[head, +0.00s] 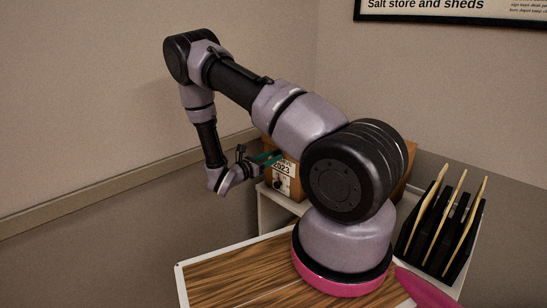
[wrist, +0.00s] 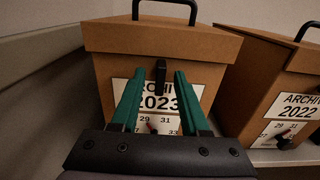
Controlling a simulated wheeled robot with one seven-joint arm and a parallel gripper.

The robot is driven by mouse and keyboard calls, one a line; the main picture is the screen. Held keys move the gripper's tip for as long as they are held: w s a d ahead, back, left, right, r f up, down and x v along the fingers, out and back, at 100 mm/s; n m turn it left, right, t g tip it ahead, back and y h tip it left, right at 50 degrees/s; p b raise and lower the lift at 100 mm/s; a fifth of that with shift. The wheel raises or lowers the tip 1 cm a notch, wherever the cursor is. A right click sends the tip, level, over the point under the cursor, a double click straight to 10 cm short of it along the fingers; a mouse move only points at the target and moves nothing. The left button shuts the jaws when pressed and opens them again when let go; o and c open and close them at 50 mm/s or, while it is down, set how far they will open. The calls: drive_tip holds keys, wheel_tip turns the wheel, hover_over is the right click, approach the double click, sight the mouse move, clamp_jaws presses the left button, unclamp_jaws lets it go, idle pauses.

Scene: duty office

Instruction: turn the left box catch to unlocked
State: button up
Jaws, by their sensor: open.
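The left box (wrist: 104,68) is brown cardboard with a black top handle and a white "2023" label. In the wrist view a small black catch (wrist: 160,76) shows in front of it, its long side upright, over the upper part of the label. My gripper (wrist: 157,78) has two green fingers, open and apart, one on each side of the catch with gaps. I cannot tell how far the fingertips are from the box face. In the head view the gripper (head: 268,159) is at the front of the left box (head: 293,186), which is partly hidden by my arm.
A second brown box (wrist: 262,75), labelled "2022", stands close on the right in the wrist view. The boxes sit on a light shelf unit (head: 269,201). A black file rack (head: 440,225) stands to the right. A wall is close on the left.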

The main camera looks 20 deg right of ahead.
drive_tip(key=shift+w+d, duration=0.15)
drive_tip(key=shift+d, duration=0.25)
clamp_jaws()
